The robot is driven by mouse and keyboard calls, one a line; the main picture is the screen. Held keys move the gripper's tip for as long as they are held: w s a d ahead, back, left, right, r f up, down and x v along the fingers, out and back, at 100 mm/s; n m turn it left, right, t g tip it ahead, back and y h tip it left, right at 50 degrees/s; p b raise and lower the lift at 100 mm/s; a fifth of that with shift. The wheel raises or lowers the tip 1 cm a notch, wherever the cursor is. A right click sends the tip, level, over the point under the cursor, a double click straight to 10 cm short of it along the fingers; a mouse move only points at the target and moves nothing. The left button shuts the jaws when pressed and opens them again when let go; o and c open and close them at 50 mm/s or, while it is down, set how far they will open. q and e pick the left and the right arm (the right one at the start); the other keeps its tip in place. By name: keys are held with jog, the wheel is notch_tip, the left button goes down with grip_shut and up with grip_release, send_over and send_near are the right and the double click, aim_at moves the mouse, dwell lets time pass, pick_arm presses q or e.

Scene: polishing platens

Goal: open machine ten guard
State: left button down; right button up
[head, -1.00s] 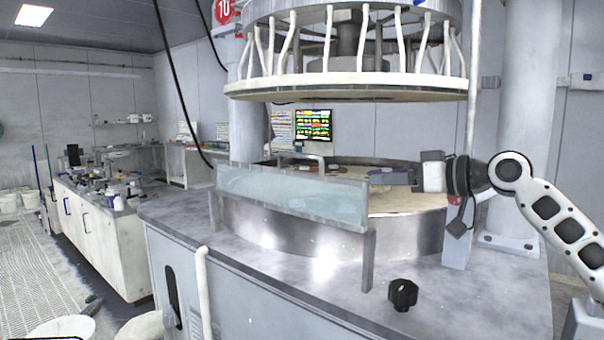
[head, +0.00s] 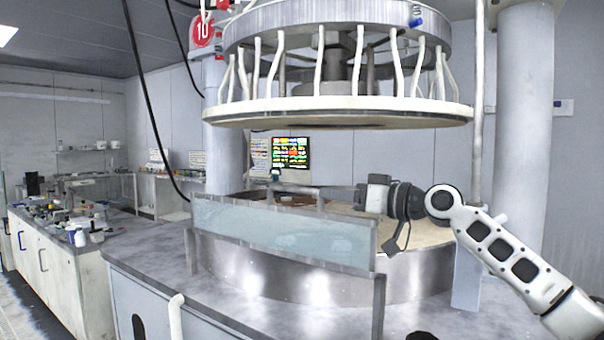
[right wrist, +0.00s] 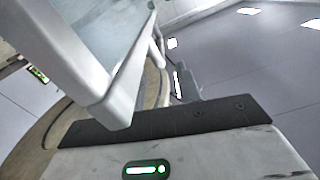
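Machine ten carries a red sign (head: 203,30) reading 10. Its guard (head: 283,232), a clear panel in a grey metal frame, stands upright across the front of the round metal basin (head: 420,272). My right gripper (head: 345,197) reaches in from the right, just behind the guard's upper right part, close to the handle. Its fingers are hard to make out, and contact cannot be told. The right wrist view shows a pale frame bar and the clear panel (right wrist: 95,25) close up. My left gripper is out of view.
A large ring-shaped upper platen (head: 340,112) with hanging white hoses is above the basin. A post (head: 467,270) stands at the right. A cluttered side bench (head: 60,255) is at the left. The grey machine top (head: 150,258) is mostly clear.

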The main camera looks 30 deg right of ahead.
aim_at(302, 192)
jog(key=p+x, duration=0.3)
jog(key=x, duration=0.5)
jog(key=shift+w+a+p, duration=0.1)
jog(key=shift+w+p, duration=0.2)
grip_shut()
